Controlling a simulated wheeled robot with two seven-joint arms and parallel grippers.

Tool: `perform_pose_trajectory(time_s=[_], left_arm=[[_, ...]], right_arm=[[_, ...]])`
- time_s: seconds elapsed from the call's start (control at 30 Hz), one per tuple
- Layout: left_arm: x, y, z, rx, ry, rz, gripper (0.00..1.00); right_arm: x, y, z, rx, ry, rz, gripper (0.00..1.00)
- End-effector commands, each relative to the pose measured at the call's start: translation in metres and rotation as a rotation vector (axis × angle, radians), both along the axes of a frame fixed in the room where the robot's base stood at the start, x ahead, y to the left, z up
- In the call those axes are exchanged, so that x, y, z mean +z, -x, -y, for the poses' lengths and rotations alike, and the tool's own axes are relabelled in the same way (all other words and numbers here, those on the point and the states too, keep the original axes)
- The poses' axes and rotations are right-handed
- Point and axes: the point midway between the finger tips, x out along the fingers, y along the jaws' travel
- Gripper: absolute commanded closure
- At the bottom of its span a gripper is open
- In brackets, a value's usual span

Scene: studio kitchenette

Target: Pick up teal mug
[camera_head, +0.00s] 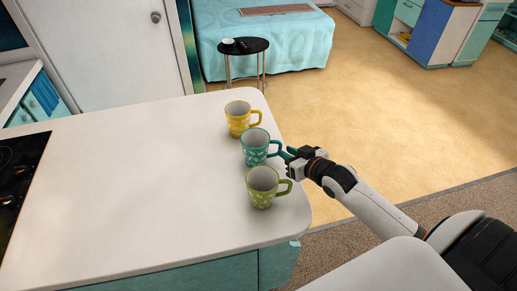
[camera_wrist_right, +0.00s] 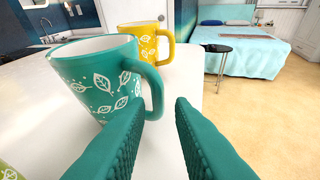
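The teal mug (camera_head: 255,148) stands upright on the white counter between two other mugs, its handle pointing right. It has white leaf prints, and it shows large at the left in the right wrist view (camera_wrist_right: 92,82). My right gripper (camera_head: 288,155) is at the counter's right edge, at the teal mug's handle. In the wrist view its two teal fingers (camera_wrist_right: 160,120) are apart with nothing gripped between them. The left finger's tip is just below the mug's handle; I cannot tell whether they touch. My left gripper is not in view.
A yellow mug (camera_head: 238,119) stands behind the teal mug and a green mug (camera_head: 262,188) in front, both close to it. The white counter (camera_head: 130,190) is clear to the left, up to a black cooktop (camera_head: 17,172). A small black round table (camera_head: 246,47) stands beyond.

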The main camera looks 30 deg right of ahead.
Motion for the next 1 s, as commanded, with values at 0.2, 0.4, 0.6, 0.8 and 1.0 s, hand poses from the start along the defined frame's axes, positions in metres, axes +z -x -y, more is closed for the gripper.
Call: perform_pose_trajectory(time_s=[0.2, 0.4, 0.6, 0.8, 1.0], left_arm=[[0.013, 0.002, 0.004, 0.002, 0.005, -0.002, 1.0], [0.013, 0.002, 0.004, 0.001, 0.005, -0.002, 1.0], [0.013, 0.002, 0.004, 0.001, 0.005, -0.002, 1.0], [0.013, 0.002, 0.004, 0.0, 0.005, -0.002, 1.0], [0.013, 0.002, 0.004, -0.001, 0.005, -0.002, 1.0]], right_arm=[[-0.007, -0.031, -0.005, 0.0, -0.001, 0.001, 0.79], [-0.012, -0.039, -0.006, 0.0, 0.0, 0.0, 0.79], [-0.012, -0.038, -0.006, 0.0, 0.0, 0.0, 0.87], [-0.012, -0.038, -0.006, 0.0, 0.0, 0.0, 1.0], [-0.011, -0.038, -0.006, 0.001, -0.001, 0.003, 1.0]])
